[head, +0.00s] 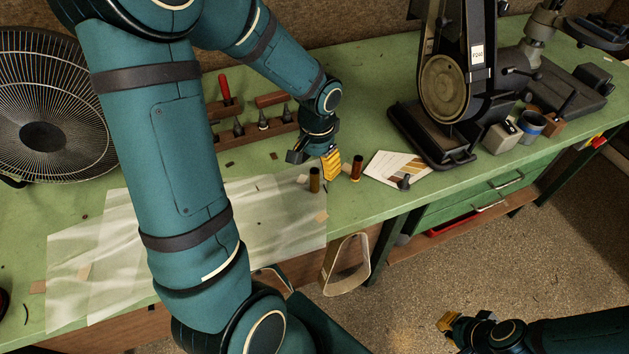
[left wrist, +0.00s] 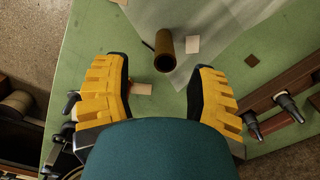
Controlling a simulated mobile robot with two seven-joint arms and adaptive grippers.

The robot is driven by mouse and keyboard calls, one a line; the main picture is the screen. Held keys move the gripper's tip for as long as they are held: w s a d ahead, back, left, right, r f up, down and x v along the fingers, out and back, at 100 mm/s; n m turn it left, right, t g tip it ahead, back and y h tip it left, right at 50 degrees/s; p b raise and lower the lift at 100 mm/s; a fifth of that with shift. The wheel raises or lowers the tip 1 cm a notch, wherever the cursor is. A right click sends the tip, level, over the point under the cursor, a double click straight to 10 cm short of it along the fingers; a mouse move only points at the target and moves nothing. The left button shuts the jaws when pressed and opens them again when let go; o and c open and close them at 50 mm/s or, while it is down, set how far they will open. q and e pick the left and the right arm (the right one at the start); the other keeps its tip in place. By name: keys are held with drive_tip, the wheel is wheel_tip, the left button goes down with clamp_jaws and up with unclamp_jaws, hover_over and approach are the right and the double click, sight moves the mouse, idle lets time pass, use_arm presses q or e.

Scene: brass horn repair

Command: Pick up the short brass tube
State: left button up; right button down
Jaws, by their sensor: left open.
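Two short upright tubes stand on the green bench in the head view. A brass-coloured tube (head: 315,181) stands near the right end of the translucent sheet, and a redder brown tube (head: 356,169) stands to its right. My left gripper (head: 318,163) is over the bench close behind the brass-coloured tube, open and empty. In the left wrist view, the brass-coloured tube (left wrist: 164,52) shows just beyond and between the open fingertips (left wrist: 160,75), apart from them. The brown tube is not clearly seen there. My right gripper (head: 447,322) is over the floor, its opening unclear.
The translucent sheet (head: 285,238) covers the front of the bench. A wooden tool rack (head: 270,124) stands behind. A paper card (head: 396,166) and a belt sander (head: 445,90) are to the right. A fan (head: 45,110) is at left. A belt loop (head: 346,264) hangs at the front.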

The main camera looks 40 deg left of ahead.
sight(315, 176)
use_arm(q)
drive_tip(key=f, duration=0.3)
drive_tip(key=f+b, duration=0.1)
drive_tip(key=f, duration=0.1)
drive_tip(key=shift+s+a, duration=0.1)
drive_tip(key=shift+a, duration=0.15)
clamp_jaws()
